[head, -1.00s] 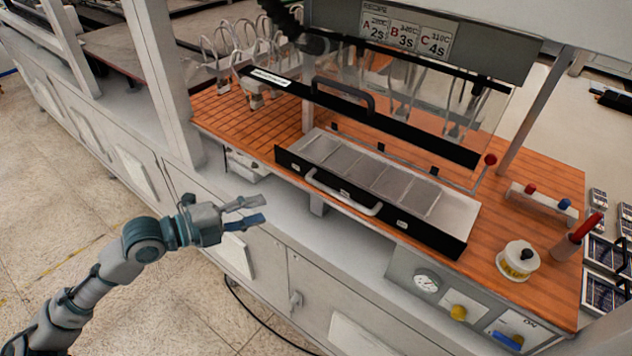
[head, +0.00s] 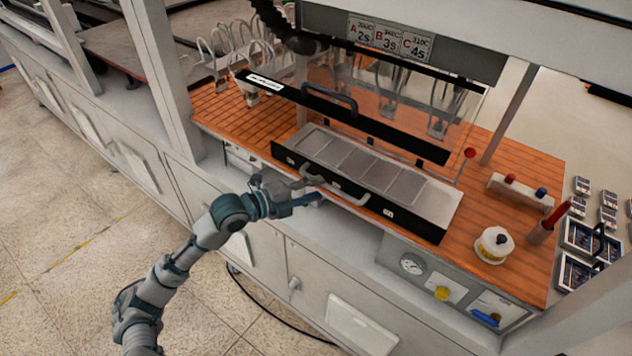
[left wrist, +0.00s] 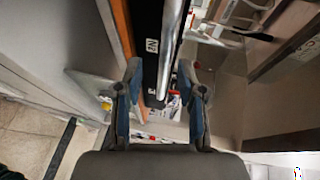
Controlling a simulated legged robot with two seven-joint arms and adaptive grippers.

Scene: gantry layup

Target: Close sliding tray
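The sliding tray (head: 425,198) has a grey segmented floor and a black front panel, which lies along the front edge of the orange worktop. The tray is exposed in front of the raised clear cover. Its silver bar handle (head: 352,197) runs along the front panel. My left gripper (head: 316,190) is at the left end of the handle. In the left wrist view its two fingers (left wrist: 160,70) are apart, with the handle bar (left wrist: 173,38) running between and beyond the tips. Contact cannot be told. My right gripper is not in view.
A clear cover with a black bar and handle (head: 335,97) stands over the tray. A white round container (head: 493,246), a red-handled tool (head: 547,224) and a control panel (head: 440,285) lie to the right. A white post (head: 160,90) stands at left. Floor at lower left is clear.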

